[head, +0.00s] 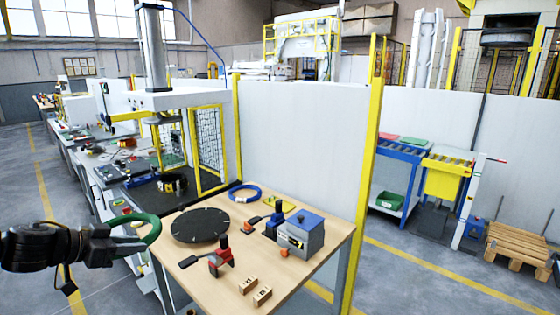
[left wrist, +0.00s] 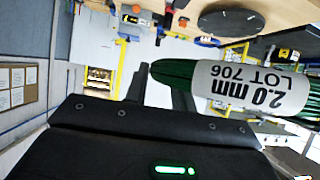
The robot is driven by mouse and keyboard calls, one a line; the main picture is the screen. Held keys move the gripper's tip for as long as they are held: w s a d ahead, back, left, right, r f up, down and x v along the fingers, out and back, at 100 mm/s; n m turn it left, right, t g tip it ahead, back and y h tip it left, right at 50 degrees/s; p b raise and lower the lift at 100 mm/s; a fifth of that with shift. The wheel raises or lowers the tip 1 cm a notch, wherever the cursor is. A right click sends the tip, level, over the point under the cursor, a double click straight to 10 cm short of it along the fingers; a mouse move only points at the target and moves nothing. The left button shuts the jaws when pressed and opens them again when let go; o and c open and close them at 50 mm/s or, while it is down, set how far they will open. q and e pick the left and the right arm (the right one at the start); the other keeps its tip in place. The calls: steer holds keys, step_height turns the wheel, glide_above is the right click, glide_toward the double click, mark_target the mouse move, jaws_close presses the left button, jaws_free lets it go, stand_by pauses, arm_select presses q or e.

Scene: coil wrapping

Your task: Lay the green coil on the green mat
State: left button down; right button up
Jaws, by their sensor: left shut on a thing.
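My left gripper (head: 122,243) is shut on the green coil (head: 152,231) and holds it up in front of the workbench's left edge. In the left wrist view the coil (left wrist: 172,71) lies at the gripper's fingers, with a white label (left wrist: 250,86) reading "2.0 mm LOT 706" wrapped around it. A flat green patch that looks like the green mat (head: 415,143) lies on the blue-framed roller stand at the right, beside a red one (head: 387,136). It is far from my gripper. My right gripper is not in view.
The wooden workbench (head: 205,270) carries a black round plate (head: 201,226), a blue coil (head: 244,193), a grey-blue box (head: 300,235), a red tool and small wooden blocks. A yellow post (head: 374,120) and white panel stand between bench and roller stand. A pallet (head: 520,243) lies at right.

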arm_select(q)
steer(key=s+d+f+b, duration=0.2)
steer(key=s+d+f, duration=0.2)
steer(key=f, duration=0.5)
steer(key=s+d+f+n+t+y+b, duration=0.1)
steer(key=s+d+f+b, duration=0.2)
steer(key=s+f, duration=0.3)
steer(key=s+d+f+n+b, duration=0.1)
steer(key=s+d+f+b, duration=0.2)
steer(key=s+d+f, duration=0.3)
step_height(320, 180, down, 6)
steer(key=shift+r+y, duration=0.2)
steer(key=shift+y, duration=0.2)
steer(key=shift+a, duration=0.1)
